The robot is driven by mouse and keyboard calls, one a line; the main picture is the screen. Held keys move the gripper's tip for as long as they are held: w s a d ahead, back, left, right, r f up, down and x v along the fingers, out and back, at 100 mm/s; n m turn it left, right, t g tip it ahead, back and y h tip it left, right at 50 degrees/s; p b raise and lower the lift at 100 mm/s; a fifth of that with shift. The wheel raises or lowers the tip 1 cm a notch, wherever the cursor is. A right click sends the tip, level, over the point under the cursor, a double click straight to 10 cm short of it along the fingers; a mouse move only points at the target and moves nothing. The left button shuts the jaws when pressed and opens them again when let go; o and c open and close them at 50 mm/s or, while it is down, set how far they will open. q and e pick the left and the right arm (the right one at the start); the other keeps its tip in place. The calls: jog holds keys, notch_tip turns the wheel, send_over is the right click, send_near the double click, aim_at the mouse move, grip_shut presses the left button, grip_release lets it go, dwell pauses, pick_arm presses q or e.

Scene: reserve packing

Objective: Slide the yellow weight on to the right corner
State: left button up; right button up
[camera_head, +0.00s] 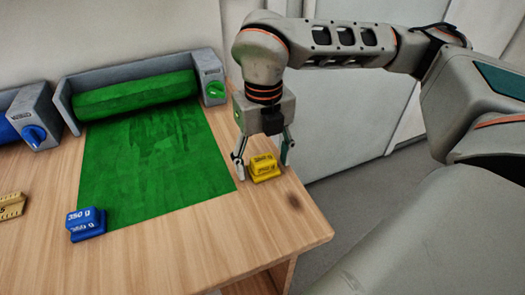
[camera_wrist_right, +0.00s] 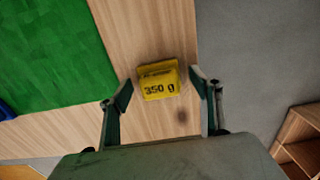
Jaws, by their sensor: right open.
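The yellow weight (camera_head: 265,171) stands on the bare wood just right of the green sheet (camera_head: 150,160), near the table's right edge. My right gripper (camera_head: 262,170) points down over it, open, with one finger on either side. In the right wrist view, the yellow weight (camera_wrist_right: 158,82), marked 350 g, lies between and a little beyond the open fingertips (camera_wrist_right: 162,90). I cannot tell whether a finger touches it. The green sheet's front right corner is close to the left finger. My left gripper is not in view.
A blue weight (camera_head: 86,223) marked 350 g sits on the green sheet's front left corner. The green roll (camera_head: 135,95) lies in a grey holder at the back. The wooden table's (camera_head: 215,240) front is clear.

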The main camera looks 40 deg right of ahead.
aim_at(220, 187)
jog(key=shift+f, duration=0.15)
jog(key=c, duration=1.5)
jog(key=shift+w+a, duration=0.15)
jog(key=shift+a, duration=0.5)
jog(key=shift+w+a, duration=0.15)
jog(key=shift+a, duration=0.5)
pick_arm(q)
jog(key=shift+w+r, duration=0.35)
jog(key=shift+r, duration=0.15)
pick_arm(e)
jog(key=shift+w+a, duration=0.3)
jog(key=shift+a, duration=0.9)
jog(key=shift+w+a, duration=0.25)
jog(key=shift+a, duration=1)
jog(key=shift+w+a, duration=0.3)
jog(key=shift+a, duration=0.9)
pick_arm(q)
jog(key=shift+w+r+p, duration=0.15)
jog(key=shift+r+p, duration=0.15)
jog(key=shift+p, duration=0.1)
pick_arm(e)
jog(key=o, duration=1.5)
